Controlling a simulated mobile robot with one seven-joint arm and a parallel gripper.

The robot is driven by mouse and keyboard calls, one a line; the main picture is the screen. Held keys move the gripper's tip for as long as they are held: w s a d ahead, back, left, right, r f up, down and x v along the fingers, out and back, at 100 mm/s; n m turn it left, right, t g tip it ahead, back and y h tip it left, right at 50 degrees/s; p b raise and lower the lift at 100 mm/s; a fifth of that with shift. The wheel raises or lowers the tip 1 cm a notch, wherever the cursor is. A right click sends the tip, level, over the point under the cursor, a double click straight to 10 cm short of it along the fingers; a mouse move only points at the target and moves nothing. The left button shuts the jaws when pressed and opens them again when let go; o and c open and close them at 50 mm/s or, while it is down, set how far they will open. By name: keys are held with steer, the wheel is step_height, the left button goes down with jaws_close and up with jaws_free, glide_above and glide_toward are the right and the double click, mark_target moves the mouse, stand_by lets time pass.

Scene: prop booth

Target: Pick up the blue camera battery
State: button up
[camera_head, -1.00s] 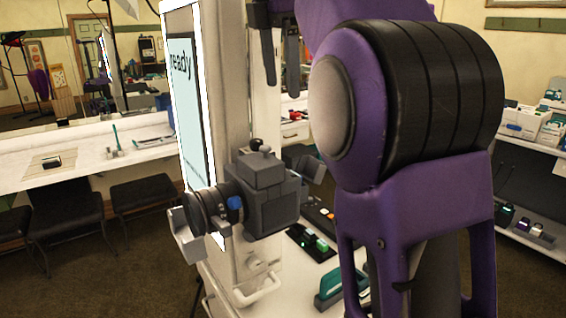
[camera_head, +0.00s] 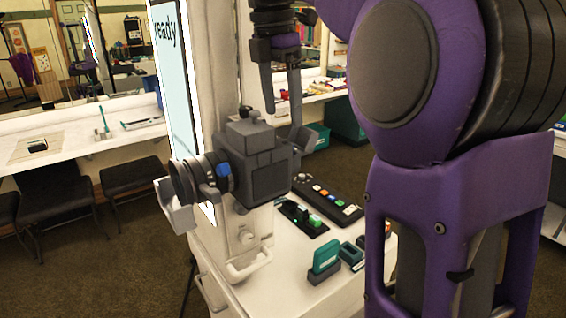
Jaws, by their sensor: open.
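I cannot make out a clearly blue battery. Small green, white and dark blocks sit in a black holder (camera_head: 303,217) on the white cart top (camera_head: 288,262). A teal block (camera_head: 326,254) stands upright in a dark base at the front of the cart top, with a small dark blue-grey holder (camera_head: 351,252) beside it. My gripper (camera_head: 283,110) points down with its two fingers apart and nothing between them. In the picture it shows above and just right of the grey camera (camera_head: 258,160), and its fingertips appear higher than the cart top.
The grey camera with its lens and a small blue knob is mounted at the cart's left side, by a white panel reading "ready" (camera_head: 170,75). A black button panel (camera_head: 327,200) lies behind the holder. My purple arm covers the cart's right part.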

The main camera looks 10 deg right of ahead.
steer(key=f+b, duration=0.1)
steer(key=f, duration=0.2)
steer(key=f+b, duration=0.1)
steer(key=f, duration=0.2)
steer(key=shift+w+f, duration=0.2)
steer(key=shift+f, duration=0.1)
jaws_close()
